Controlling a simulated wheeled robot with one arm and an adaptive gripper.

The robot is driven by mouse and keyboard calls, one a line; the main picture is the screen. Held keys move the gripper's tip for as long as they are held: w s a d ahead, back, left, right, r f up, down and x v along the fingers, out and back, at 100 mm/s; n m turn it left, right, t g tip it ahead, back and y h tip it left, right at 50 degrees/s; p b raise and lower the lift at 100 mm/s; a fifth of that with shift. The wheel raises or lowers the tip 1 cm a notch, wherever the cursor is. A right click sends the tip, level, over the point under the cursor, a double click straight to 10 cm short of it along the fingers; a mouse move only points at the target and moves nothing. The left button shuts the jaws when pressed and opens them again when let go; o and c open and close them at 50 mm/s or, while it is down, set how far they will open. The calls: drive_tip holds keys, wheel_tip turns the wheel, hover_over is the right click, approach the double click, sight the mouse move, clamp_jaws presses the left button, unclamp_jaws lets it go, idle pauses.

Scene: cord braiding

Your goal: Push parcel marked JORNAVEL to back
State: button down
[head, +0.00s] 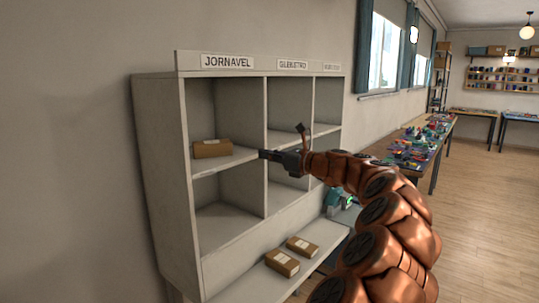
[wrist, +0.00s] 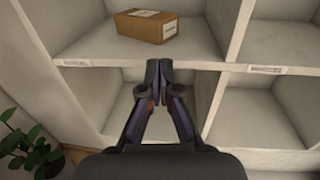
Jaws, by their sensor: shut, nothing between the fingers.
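A brown parcel (head: 212,148) lies on the upper shelf of the left column, near its front edge, under the sign JORNAVEL (head: 227,62). Its pale label is too small to read. The parcel also shows in the wrist view (wrist: 147,25), at the top, ahead and a little left of my gripper. My gripper (head: 264,154) is shut and empty. It is in front of the shelf unit (head: 164,170), near the divider right of the parcel. In the wrist view the closed fingertips (wrist: 158,68) are at the shelf's front edge, apart from the parcel.
Two more parcels (head: 282,263) (head: 302,245) lie on the low ledge in front of the unit. The middle column is signed GLENSTRO (head: 292,65). The lower left compartment (head: 228,215) is empty. A plant (wrist: 30,150) stands at lower left in the wrist view.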

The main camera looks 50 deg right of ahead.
sight(239, 157)
drive_tip(key=w, duration=0.3)
drive_tip(key=w+p, duration=0.1)
drive_tip(key=w, duration=0.2)
drive_tip(key=w+a, duration=0.1)
drive_tip(key=w, duration=0.3)
drive_tip(key=shift+a+p, duration=0.1)
drive_tip(key=shift+p, duration=0.2)
drive_tip(key=shift+w, duration=0.1)
